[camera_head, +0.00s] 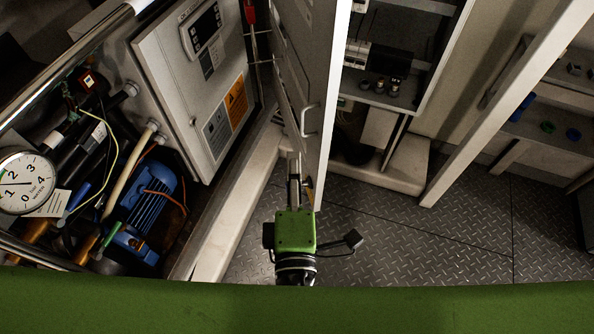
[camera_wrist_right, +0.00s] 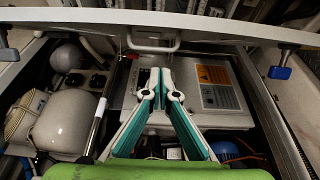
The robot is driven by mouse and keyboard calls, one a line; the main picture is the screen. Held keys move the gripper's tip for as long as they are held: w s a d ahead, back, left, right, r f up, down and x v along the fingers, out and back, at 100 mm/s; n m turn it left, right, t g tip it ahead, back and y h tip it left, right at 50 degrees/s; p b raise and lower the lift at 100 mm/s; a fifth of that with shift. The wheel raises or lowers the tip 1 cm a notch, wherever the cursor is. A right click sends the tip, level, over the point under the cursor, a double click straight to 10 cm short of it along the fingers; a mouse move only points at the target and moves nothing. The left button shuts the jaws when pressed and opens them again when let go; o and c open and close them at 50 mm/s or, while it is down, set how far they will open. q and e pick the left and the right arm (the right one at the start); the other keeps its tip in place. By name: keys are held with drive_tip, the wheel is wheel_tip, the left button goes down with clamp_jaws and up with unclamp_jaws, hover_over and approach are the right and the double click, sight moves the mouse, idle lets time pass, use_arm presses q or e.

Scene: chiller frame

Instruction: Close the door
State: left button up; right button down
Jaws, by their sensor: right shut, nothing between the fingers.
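The white door (camera_head: 323,90) stands open, seen nearly edge-on in the middle of the head view. A pale bar handle (camera_head: 309,120) is on its left-facing side. In the right wrist view the door (camera_wrist_right: 60,18) is a white band across the top, with the handle (camera_wrist_right: 152,45) just below it. My right gripper (camera_head: 293,160) is shut and empty, its fingers pointing up beside the lower part of the door's left-facing side. In the wrist view its teal fingertips (camera_wrist_right: 161,80) meet below the handle, apart from it in the picture. Contact with the door cannot be told. My left gripper is not in view.
A grey control box (camera_head: 170,75) with an orange label stands left of the door. A pressure gauge (camera_head: 22,182) and a blue motor (camera_head: 145,212) sit in the frame at left. Open shelving (camera_head: 400,100) stands to the right. The metal floor (camera_head: 400,245) is clear at lower right.

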drive_tip(key=w+d+p, duration=0.3)
drive_tip(key=w, duration=0.3)
drive_tip(key=shift+d, duration=0.3)
